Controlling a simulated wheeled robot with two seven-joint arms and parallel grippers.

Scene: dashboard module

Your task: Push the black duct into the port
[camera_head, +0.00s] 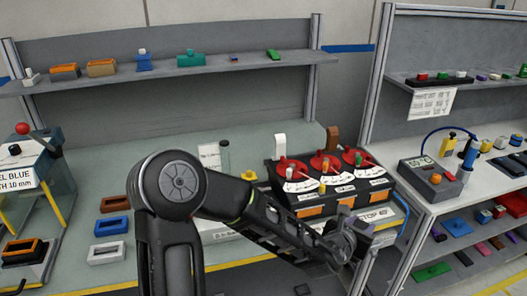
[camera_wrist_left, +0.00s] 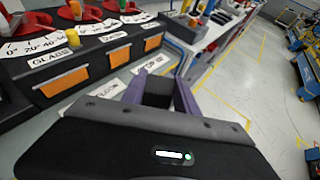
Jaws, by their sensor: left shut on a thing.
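The black dashboard module (camera_head: 348,192) stands on the bench with red dials, white scales and orange panels; it also shows at the left in the left wrist view (camera_wrist_left: 108,58). My left gripper (camera_head: 352,226) is in front of its lower right side. In the left wrist view its purple fingers (camera_wrist_left: 160,92) are shut on a dark block, which looks like the black duct (camera_wrist_left: 157,86). I cannot make out the port. My right gripper is not in view.
A back shelf (camera_head: 180,72) holds small coloured parts. Several coloured frames, such as a blue one (camera_head: 111,225), lie left of my arm. A second bench (camera_head: 462,195) with a control box (camera_head: 430,178) stands at the right. Open floor with yellow lines shows in the wrist view.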

